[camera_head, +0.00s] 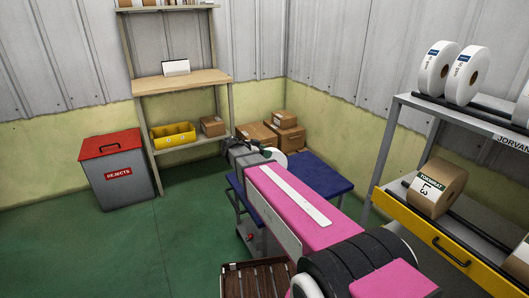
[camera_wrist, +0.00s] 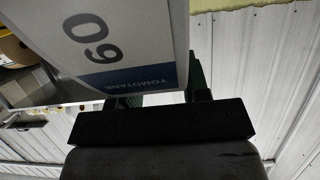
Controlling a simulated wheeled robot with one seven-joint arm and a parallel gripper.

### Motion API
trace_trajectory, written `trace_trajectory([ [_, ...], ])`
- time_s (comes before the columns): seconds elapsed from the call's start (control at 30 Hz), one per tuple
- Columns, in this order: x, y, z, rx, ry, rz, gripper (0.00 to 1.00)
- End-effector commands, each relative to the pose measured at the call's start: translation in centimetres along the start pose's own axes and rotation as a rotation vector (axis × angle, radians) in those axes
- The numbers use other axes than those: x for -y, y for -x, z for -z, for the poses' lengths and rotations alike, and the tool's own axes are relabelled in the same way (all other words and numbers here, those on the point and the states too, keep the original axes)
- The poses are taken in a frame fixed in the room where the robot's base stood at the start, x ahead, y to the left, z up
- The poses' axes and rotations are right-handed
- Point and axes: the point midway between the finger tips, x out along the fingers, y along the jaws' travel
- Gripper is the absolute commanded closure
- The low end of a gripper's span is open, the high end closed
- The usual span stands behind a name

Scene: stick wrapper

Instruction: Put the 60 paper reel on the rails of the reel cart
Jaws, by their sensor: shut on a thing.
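The 60 paper reel (camera_wrist: 125,45) fills the upper left of the wrist view, with a white face printed "60" and a blue band. My gripper (camera_wrist: 162,98) is shut on it; the reel hides much of the fingers. In the head view my gripper (camera_head: 262,150) is at the far end of my pink arm, and a white part of the reel (camera_head: 279,156) shows just beyond it. It is above or near a low blue-topped cart (camera_head: 325,177), partly hidden by my arm. I cannot tell whether this is the reel cart, and no rails show on it.
A grey rack (camera_head: 470,112) at right holds white reels (camera_head: 467,75) on top and a brown reel (camera_head: 436,188) lower down. A red-lidded rejects bin (camera_head: 117,170), a wooden shelf (camera_head: 180,82) and cardboard boxes (camera_head: 286,135) stand at the back. The left floor is clear.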

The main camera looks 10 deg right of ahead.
Motion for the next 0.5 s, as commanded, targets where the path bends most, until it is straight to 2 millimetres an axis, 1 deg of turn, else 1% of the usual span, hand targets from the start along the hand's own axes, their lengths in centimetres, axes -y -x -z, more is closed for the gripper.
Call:
trace_trajectory([
  [0.5, 0.01, -0.27, -0.60, -0.003, 0.000, 0.000, 1.00],
])
